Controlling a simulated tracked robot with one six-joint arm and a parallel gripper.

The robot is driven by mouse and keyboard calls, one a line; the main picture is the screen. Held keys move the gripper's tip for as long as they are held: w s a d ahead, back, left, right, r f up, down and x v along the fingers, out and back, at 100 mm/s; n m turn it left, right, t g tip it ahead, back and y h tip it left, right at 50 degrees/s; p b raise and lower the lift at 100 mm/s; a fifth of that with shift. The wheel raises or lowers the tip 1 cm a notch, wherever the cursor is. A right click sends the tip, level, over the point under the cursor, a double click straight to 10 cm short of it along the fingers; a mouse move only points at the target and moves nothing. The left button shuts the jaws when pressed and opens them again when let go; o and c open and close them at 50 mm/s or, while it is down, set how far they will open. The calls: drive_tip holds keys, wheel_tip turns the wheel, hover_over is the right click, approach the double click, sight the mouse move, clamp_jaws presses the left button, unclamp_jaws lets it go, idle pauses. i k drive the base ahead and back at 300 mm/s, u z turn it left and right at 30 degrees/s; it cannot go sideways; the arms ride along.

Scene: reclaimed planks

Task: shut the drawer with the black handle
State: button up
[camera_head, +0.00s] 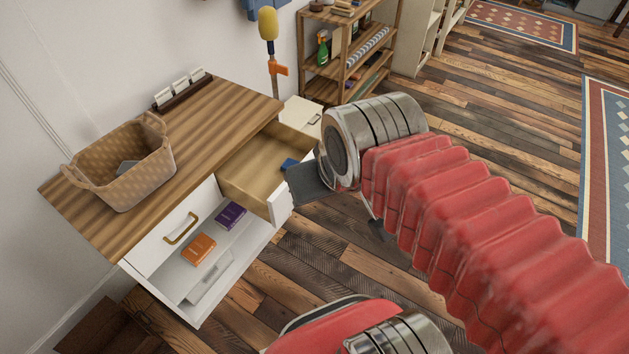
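A drawer (254,170) with a pale wood inside is pulled well out of the white cabinet with the wooden top. A small blue object (289,164) lies in it. Its white front (281,203) shows only at the near end; my gripper and wrist cover the rest, and I see no handle on it. My gripper (308,184) is at this front, with a dark plate-like part overlapping it. I cannot tell whether they touch. My wrist hides most of the gripper. A white drawer front with a brass handle (181,229) is shut at the left.
A white box-like part (300,113), perhaps another drawer, sticks out beyond the open drawer. An open shelf below holds an orange book (198,249) and a purple book (230,215). A basket (124,165) stands on the cabinet top. A shelf unit (345,70) stands behind.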

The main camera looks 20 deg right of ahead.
sight(253, 178)
drive_tip(key=z, duration=0.25)
drive_tip(key=i, duration=0.85)
drive_tip(key=z, duration=0.1)
